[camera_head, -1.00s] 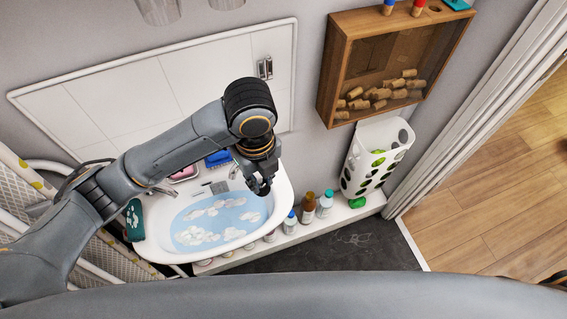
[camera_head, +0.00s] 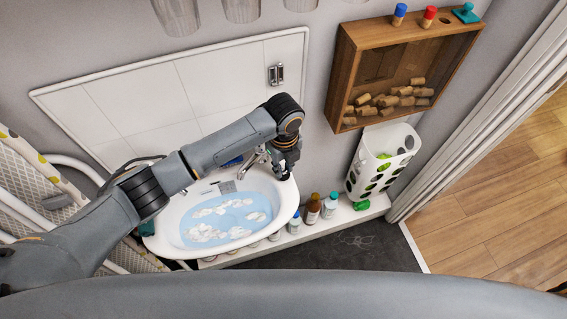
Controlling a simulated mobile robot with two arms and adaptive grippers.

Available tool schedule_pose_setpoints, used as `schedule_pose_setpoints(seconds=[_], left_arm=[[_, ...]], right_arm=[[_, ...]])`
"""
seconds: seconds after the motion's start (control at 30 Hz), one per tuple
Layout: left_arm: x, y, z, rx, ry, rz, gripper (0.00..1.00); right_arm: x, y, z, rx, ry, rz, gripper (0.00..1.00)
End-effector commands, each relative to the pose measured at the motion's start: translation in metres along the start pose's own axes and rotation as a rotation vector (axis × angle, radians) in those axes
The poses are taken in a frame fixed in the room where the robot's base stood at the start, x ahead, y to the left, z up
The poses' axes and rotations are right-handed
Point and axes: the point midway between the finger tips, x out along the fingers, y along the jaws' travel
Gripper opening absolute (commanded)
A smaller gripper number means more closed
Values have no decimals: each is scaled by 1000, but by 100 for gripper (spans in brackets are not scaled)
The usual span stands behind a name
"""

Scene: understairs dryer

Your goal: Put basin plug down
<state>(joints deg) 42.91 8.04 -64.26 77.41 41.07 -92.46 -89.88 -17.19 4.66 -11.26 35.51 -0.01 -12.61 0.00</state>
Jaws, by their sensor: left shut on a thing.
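My left gripper (camera_head: 283,177) is over the back right rim of the white basin (camera_head: 287,207). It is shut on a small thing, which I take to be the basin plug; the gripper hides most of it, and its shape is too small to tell. The basin holds blue water with patches of white foam (camera_head: 228,207). I cannot tell whether the gripper touches the rim. My right gripper is not in view.
Several bottles (camera_head: 313,209) stand on the white ledge right of the basin. A white perforated holder (camera_head: 383,160) and a wooden cork box (camera_head: 345,75) hang on the wall. The tap (camera_head: 252,160) is behind the basin, close to my left arm.

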Motion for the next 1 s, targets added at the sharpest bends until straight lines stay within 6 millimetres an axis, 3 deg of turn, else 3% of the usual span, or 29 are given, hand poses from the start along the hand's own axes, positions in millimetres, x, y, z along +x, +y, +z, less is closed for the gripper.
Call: schedule_pose_setpoints(seconds=[0.33, 0.37, 0.47, 0.77, 1.0], left_arm=[[4, 0, 0, 0, 0, 0, 0], [4, 0, 0, 0, 0, 0, 22], [4, 0, 0, 0, 0, 0, 42], [3, 0, 0, 0, 0, 0, 42], [-23, -1, 1, 2, -3, -5, 42]], right_arm=[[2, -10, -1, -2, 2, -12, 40], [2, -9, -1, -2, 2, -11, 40], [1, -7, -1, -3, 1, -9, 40], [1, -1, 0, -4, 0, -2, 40], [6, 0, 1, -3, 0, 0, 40]])
